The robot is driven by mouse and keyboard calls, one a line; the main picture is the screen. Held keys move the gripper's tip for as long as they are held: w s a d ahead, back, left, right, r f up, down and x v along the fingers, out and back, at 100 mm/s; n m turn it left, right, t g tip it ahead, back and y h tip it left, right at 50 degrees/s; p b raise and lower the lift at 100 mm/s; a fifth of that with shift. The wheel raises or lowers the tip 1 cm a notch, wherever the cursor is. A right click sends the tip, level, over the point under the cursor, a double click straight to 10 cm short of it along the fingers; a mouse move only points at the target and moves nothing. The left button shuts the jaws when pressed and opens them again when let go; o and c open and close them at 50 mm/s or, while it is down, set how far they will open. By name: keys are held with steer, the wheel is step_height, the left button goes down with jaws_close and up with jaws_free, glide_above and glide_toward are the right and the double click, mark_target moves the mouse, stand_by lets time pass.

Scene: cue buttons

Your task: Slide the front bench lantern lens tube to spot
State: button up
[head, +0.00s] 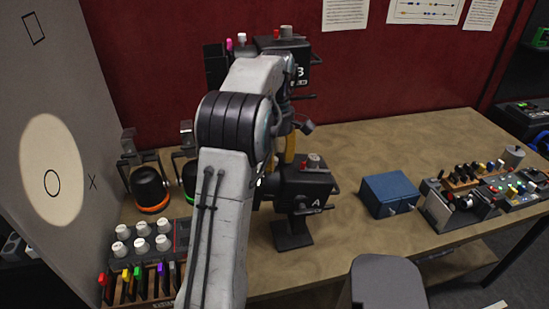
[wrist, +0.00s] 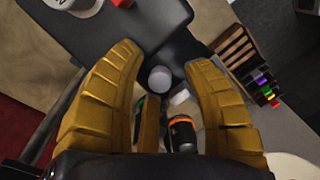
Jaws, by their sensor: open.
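The front lantern, a dark box marked A (head: 305,185), stands on a black foot on the bench, with a red and a grey knob on top. Its dark box also shows in the wrist view (wrist: 120,25). A narrower dark tube (wrist: 178,55) with a round pale grey knob (wrist: 160,78) extends from the box. My gripper (wrist: 163,62) has its yellow fingers apart on either side of this tube and knob, with gaps showing. In the head view my arm hides most of the tube, and yellow finger parts (head: 290,146) show behind lantern A.
Lantern B (head: 292,62) stands behind. An orange-ringed lamp (head: 151,190), a white-knob panel (head: 142,240) and a colour-tagged rack (head: 140,287) are at left. A pale round light (head: 50,155) falls on the grey screen (head: 80,80). A blue box (head: 390,193) is right of A.

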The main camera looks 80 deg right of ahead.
steer(key=shift+o, duration=0.3)
jaws_close()
stand_by(0.4)
